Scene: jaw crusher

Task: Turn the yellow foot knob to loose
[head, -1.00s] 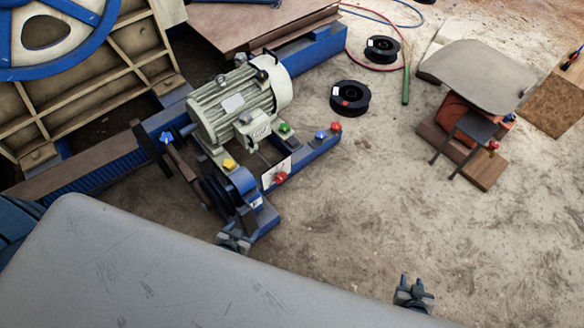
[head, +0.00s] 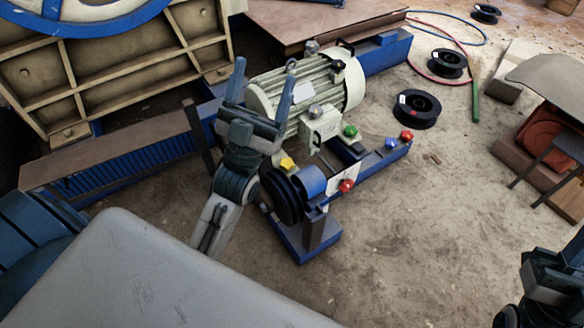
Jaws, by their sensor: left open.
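The yellow foot knob (head: 287,164) sits on the near side of the pale green motor (head: 320,85), just above the black pulley. It is small and its turned position cannot be read. My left gripper (head: 263,70) is open and empty, its two fingers pointing up the picture in front of the motor's left end. In the picture the yellow knob shows just right of the gripper's wrist, apart from the fingers. My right gripper (head: 552,272) is at the lower right edge, partly cut off, far from the knob; its jaw opening is unclear.
A green knob (head: 350,131), a red knob (head: 346,185), a blue knob (head: 391,143) and another red knob (head: 407,136) are near the motor. A pulley (head: 283,195) stands close below the yellow knob. Black spools (head: 417,108) lie right. The floor at lower middle is clear.

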